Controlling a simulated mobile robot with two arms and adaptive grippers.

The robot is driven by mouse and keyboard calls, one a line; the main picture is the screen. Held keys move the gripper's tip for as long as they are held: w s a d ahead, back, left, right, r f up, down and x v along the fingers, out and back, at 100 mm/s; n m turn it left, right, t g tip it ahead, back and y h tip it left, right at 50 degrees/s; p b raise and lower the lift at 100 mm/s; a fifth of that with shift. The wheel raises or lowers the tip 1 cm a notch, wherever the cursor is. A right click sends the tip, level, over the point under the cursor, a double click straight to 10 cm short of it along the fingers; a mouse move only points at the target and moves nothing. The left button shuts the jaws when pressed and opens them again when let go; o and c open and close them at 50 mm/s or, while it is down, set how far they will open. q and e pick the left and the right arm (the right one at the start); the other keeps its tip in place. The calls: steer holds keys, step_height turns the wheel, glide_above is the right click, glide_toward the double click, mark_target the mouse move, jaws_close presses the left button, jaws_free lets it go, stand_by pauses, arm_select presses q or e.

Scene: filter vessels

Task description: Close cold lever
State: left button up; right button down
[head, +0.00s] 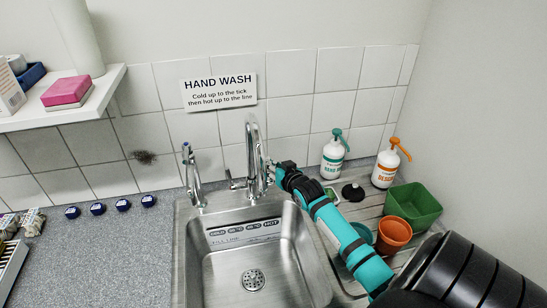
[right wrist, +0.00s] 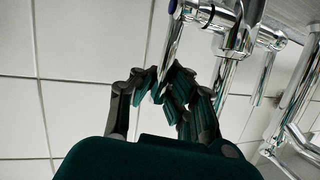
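The chrome mixer tap (head: 252,150) stands behind the sink. The cold lever, marked by a blue cap, shows in the right wrist view as a slim chrome bar (right wrist: 174,45) reaching down from the tap body (right wrist: 230,22). My right gripper (head: 271,170) is at the tap's right side. In the right wrist view its fingers (right wrist: 160,88) are drawn close together, with the lever's end between them; they appear shut on it. The finger contact is partly hidden. My left gripper is not in view.
The steel sink (head: 190,270) has a fill-line label inside. A smaller spout (head: 191,172) stands left of the tap. Right of it are a green-topped bottle (head: 333,157), an orange-topped bottle (head: 386,167), a green tub (head: 413,207) and an orange pot (head: 394,232). Several blue caps (head: 97,208) lie left.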

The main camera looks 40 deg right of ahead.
steer(key=shift+d, duration=0.15)
steer(key=c, duration=1.4)
jaws_free()
steer(key=shift+s, duration=0.1)
steer(key=shift+o, duration=0.2)
steer(key=shift+s+r, duration=0.1)
steer(key=shift+s, duration=0.2)
steer(key=v, duration=1.1)
steer(key=shift+r, duration=0.15)
steer(key=shift+s, duration=0.1)
steer(key=shift+c, duration=0.2)
